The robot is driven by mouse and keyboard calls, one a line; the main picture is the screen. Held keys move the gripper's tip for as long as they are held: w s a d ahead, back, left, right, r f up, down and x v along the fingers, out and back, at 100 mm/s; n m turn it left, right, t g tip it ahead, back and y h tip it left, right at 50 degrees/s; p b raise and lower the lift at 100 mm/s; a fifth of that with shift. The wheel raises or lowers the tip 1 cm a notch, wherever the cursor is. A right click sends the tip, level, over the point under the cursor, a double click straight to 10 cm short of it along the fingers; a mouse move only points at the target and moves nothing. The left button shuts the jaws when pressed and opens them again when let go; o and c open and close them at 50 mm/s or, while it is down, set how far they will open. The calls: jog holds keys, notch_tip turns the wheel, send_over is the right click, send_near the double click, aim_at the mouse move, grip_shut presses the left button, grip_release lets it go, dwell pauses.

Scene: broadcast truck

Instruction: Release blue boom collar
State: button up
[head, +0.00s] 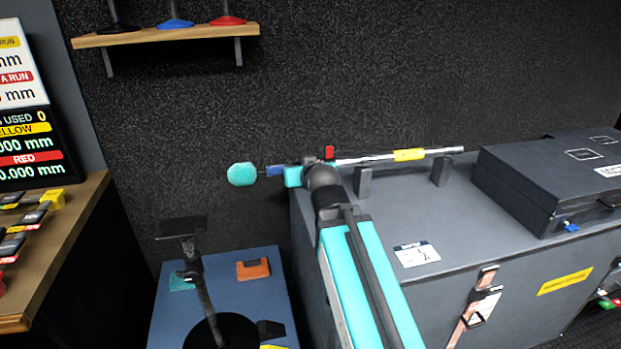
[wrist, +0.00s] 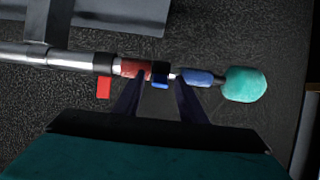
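The boom pole (head: 359,159) lies level across the top of a grey case. In the wrist view, a dark collar with a blue tab (wrist: 160,85) sits on the pole between a red section (wrist: 134,68) and a blue section (wrist: 198,76). Another dark collar with a red tab (wrist: 104,87) is further left. A teal foam head (wrist: 246,84) is at the right end. My gripper (wrist: 158,84) is open, with one finger on each side of the blue tab. I cannot tell whether the fingers touch it. In the head view my arm hides the blue tab.
Upright supports (head: 364,182) hold the pole on the grey case (head: 480,215). A closed dark box (head: 545,180) lies at the right. A stand with a round black base (head: 220,333) is on a blue surface (head: 262,312) at the lower left. A wall shelf (head: 165,34) hangs above.

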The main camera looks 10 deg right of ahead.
jog(key=shift+s+b, duration=0.2)
jog(key=shift+b, duration=0.35)
jog(key=b+v, duration=1.3)
jog(key=b, duration=0.1)
jog(key=shift+b, duration=0.35)
dwell(0.4)
dwell(0.5)
